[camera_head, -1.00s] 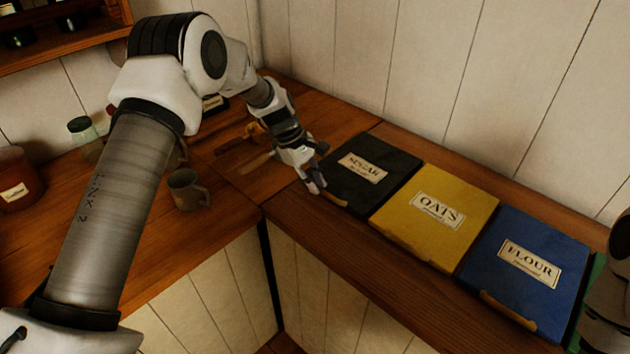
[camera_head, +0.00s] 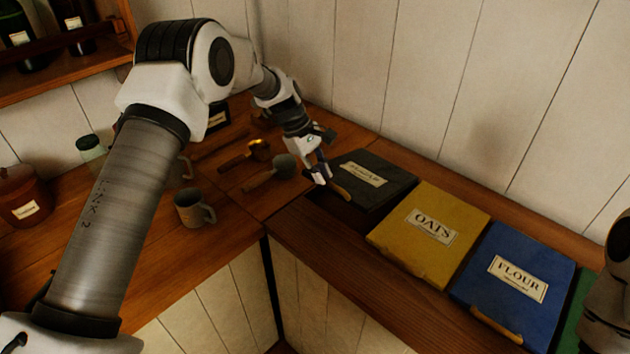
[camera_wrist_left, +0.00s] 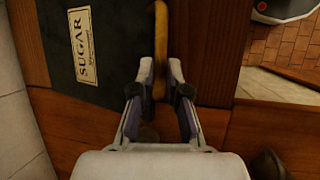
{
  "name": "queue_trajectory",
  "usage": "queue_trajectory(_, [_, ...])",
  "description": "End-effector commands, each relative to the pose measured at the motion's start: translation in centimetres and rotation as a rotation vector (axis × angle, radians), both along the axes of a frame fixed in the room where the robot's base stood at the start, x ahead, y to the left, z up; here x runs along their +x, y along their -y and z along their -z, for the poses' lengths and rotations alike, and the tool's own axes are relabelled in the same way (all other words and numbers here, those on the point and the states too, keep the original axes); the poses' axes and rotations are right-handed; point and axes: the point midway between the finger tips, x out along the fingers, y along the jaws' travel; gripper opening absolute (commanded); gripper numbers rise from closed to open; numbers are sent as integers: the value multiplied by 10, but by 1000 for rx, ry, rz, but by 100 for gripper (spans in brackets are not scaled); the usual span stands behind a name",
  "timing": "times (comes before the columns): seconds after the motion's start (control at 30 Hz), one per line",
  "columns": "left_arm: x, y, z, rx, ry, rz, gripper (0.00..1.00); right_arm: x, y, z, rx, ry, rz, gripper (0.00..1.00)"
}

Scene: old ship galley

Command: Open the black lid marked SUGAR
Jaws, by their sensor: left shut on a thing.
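The black lid marked SUGAR (camera_head: 368,179) is at the back left of a row of lids set in the wooden counter. Its front edge is raised a little, with a dark gap beneath it, so the lid tilts slightly. My left gripper (camera_head: 319,178) is at the lid's front left corner, shut on its wooden handle (camera_head: 341,193). In the left wrist view the handle (camera_wrist_left: 161,35) runs between the fingertips (camera_wrist_left: 160,78), beside the black lid (camera_wrist_left: 110,60) with its SUGAR label. My right gripper is not in view.
A yellow OATS lid (camera_head: 432,232) and a blue FLOUR lid (camera_head: 517,285) lie flat to the right, with a green one (camera_head: 574,312) beyond. A grey mug (camera_head: 191,209), a grey scoop (camera_head: 284,166) and a brass scoop (camera_head: 259,151) are on the left counter. A plank wall stands behind.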

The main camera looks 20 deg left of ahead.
Motion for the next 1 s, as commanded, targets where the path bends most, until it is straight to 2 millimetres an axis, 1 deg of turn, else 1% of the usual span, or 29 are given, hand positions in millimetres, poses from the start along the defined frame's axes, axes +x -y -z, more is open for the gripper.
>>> queue_trajectory(0.03, [9,1,-21,3,16,-2,0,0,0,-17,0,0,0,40])
queue_trajectory(0.1, [17,4,-36,3,16,-3,0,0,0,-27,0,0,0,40])
queue_trajectory(0.3, [39,13,-69,3,14,-2,0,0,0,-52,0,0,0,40])
queue_trajectory(0.4, [49,17,-80,4,15,-3,0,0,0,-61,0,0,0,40])
queue_trajectory(0.5, [57,20,-87,3,13,-3,0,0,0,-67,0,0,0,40])
queue_trajectory(0.63, [63,23,-91,3,12,-1,0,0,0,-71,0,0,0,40])
queue_trajectory(1.0, [64,24,-90,2,6,-1,0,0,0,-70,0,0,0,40])
